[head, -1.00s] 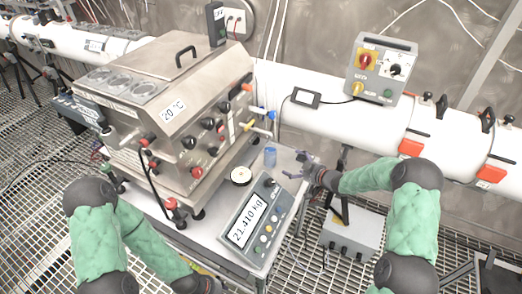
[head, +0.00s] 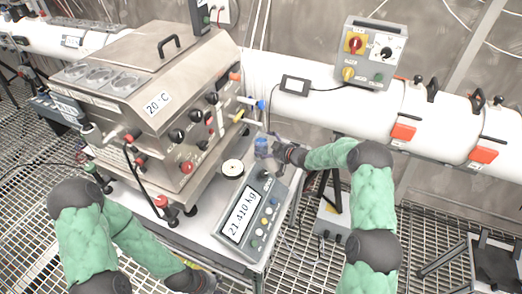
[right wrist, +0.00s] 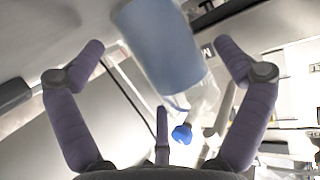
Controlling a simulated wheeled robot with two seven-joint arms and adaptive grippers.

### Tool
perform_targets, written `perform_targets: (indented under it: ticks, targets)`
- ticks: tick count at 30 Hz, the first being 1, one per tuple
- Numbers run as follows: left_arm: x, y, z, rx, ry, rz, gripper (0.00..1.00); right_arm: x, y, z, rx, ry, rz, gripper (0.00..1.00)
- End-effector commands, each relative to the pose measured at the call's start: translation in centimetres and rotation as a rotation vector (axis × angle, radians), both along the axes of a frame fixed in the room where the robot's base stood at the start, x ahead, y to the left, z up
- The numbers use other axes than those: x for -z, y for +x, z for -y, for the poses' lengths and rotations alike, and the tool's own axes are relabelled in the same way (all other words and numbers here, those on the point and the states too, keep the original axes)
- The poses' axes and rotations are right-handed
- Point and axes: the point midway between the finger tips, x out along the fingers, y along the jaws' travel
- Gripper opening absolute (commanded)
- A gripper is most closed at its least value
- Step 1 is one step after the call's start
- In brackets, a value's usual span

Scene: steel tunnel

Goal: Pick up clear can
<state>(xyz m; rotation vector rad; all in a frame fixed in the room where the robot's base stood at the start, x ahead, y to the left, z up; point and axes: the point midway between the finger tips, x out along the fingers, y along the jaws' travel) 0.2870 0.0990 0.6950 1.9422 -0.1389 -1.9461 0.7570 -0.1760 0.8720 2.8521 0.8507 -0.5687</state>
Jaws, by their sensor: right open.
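The clear can (head: 262,145), a small bluish see-through cylinder, stands on the bench top behind the scale. My right gripper (head: 270,160) is at the can, partly covering its lower part. In the right wrist view the can (right wrist: 165,45) shows large, tilted in the picture, between the spread fingertips. There is a gap on both sides, so the gripper is open and not closed on it. My left arm comes in at the lower left, but its fingers are not visible.
A scale (head: 247,212) reading 21.410 kg lies in front of the can. A round white-topped piece (head: 231,168) is at its left. A steel machine (head: 155,110) with knobs stands to the left, and a white pipe (head: 310,105) runs behind.

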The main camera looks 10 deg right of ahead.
Motion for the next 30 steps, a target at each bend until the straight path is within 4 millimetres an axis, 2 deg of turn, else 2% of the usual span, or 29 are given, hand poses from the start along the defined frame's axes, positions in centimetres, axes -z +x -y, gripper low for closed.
perform_targets:
  ticks: [4, 11, 12, 18, 19, 30]
  targets:
    - [0.33, 0.01, 0.00, 0.000, 0.000, 0.000, 0.38, 0.52, 0.96, -0.61, 0.001, 0.000, 0.000, 1.00]
    - [0.29, 0.01, -0.01, 0.000, 0.000, 0.000, 0.38, 0.48, 1.09, -0.66, 0.001, 0.000, 0.000, 1.00]
    - [0.29, 0.01, -0.01, 0.000, 0.000, 0.000, 0.38, 0.48, 1.08, -0.66, 0.001, 0.000, 0.000, 0.97]
    - [0.29, 0.01, -0.01, 0.000, 0.000, 0.000, 0.38, 0.49, 1.06, -0.64, 0.001, 0.000, 0.000, 0.41]
    - [0.29, 0.01, -0.01, 0.000, 0.000, 0.000, 0.38, 0.49, 1.06, -0.64, 0.001, 0.000, 0.000, 0.34]
    - [0.16, 0.00, 0.00, 0.000, 0.000, 0.000, 0.38, 0.06, 1.10, -0.63, 0.001, -0.001, 0.002, 0.34]
